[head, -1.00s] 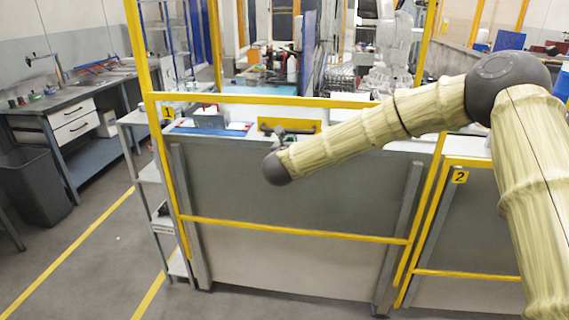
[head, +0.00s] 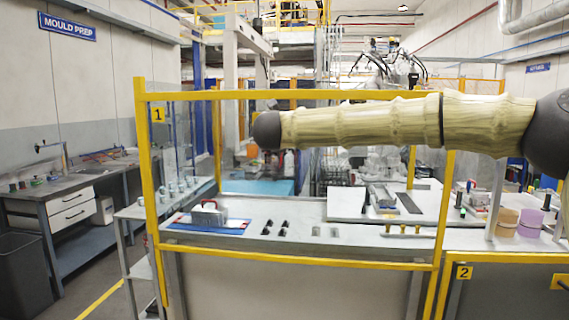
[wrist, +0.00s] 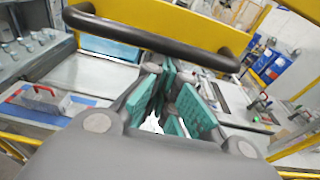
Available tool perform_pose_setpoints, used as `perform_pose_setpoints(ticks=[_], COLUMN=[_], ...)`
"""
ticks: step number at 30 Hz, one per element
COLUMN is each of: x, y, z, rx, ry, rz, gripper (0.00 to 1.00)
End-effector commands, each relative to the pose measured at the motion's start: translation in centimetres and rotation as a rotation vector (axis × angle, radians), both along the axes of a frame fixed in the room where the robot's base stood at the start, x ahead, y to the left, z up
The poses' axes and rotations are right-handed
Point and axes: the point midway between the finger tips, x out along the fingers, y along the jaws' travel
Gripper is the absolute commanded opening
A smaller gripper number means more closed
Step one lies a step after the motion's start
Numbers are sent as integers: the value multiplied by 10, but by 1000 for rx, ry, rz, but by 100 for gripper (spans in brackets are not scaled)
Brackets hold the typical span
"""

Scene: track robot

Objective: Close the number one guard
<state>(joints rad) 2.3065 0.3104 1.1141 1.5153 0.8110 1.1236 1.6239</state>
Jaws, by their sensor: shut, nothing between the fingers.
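The number one guard (head: 300,95) is a yellow frame with a see-through middle and a plate marked 1 (head: 157,115). It stands raised between the posts, its top bar high and its lower bar (head: 300,257) near the bench front edge. In the wrist view, its dark handle bar (wrist: 150,40) crosses above my gripper (wrist: 165,105), with yellow behind it. In the head view, my arm hides the handle and the fingers.
Guard two, plate marked 2 (head: 464,272), sits low at right. A side shelf with mugs (head: 175,188) and a dark bin (head: 24,275) stand left.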

Motion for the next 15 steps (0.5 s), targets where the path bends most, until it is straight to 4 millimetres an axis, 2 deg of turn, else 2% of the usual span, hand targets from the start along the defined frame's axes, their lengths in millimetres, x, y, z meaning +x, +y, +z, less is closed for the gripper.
perform_pose_setpoints(ticks=[1,6,15], x=[0,0,0], y=[-1,0,1], z=[16,44,62], rx=[2,1,0], ry=[-4,-3,-1], rz=[-2,-2,-1], gripper=[0,0,0])
